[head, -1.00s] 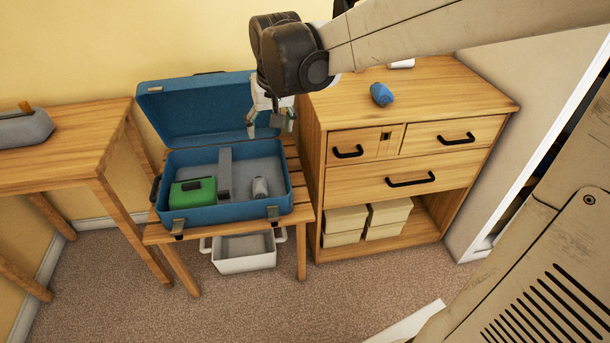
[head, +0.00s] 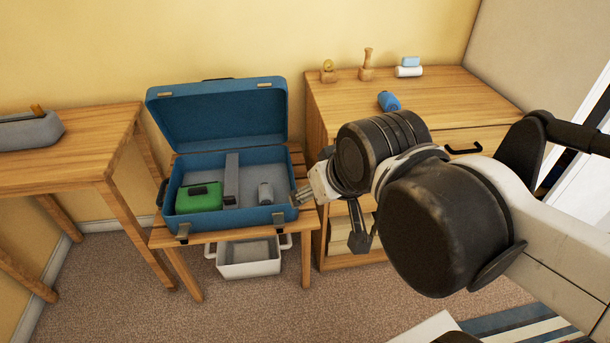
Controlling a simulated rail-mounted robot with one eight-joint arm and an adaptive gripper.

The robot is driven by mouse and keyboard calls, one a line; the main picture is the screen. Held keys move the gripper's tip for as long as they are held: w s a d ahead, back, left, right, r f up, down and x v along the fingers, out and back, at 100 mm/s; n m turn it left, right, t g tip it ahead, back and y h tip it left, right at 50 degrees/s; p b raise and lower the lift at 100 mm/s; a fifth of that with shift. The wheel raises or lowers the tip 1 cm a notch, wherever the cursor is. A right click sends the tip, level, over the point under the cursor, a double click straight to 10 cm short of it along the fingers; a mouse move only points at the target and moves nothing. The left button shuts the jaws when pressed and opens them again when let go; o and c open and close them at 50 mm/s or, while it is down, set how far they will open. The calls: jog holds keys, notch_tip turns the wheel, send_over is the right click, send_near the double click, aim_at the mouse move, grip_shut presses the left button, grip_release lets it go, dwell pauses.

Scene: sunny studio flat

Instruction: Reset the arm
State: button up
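My gripper (head: 330,222) is in the middle of the head view, at the right front of the open blue suitcase (head: 250,218). Its two fingers look spread apart, with nothing visible between them. My arm reaches in from the right and is bent, with its dark joints in front of the dresser. The wrist hides part of the dresser front.
A wooden dresser (head: 345,100) bears a blue roll (head: 389,101) and small items. A white bin (head: 249,267) is below. A side table (head: 85,125) stands left.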

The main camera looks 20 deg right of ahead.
jog(key=shift+s+f, duration=0.1)
jog(key=shift+s, duration=0.1)
notch_tip(320, 180, up, 3)
jog(key=shift+f+p, duration=0.2)
jog(key=shift+p, duration=1.05)
